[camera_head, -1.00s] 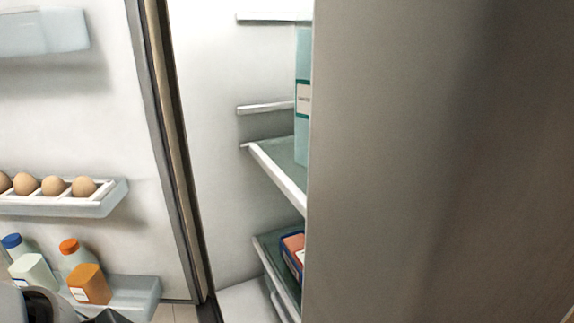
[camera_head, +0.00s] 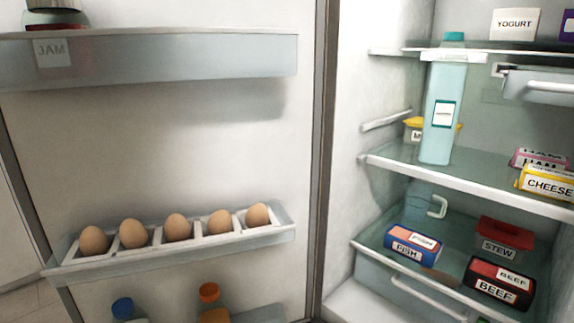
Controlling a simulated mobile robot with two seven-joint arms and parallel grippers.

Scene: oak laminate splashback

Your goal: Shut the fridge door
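The fridge door (camera_head: 190,160) stands wide open on the left, its inner side with the door shelves facing me. It joins the fridge body at the vertical hinge edge (camera_head: 326,150) near the middle of the head view. The open fridge interior (camera_head: 385,75) fills the right side. Neither of my grippers is in view, so their state and their distance from the door do not show.
The door carries an egg rack (camera_head: 160,262) with several eggs, a jam shelf (camera_head: 160,60) and bottles (camera_head: 210,300) low down. Inside, a tall blue bottle (camera_head: 440,110), cheese (camera_head: 548,182), fish (camera_head: 412,245) and beef (camera_head: 500,283) packs sit on shelves. Floor (camera_head: 22,305) shows at lower left.

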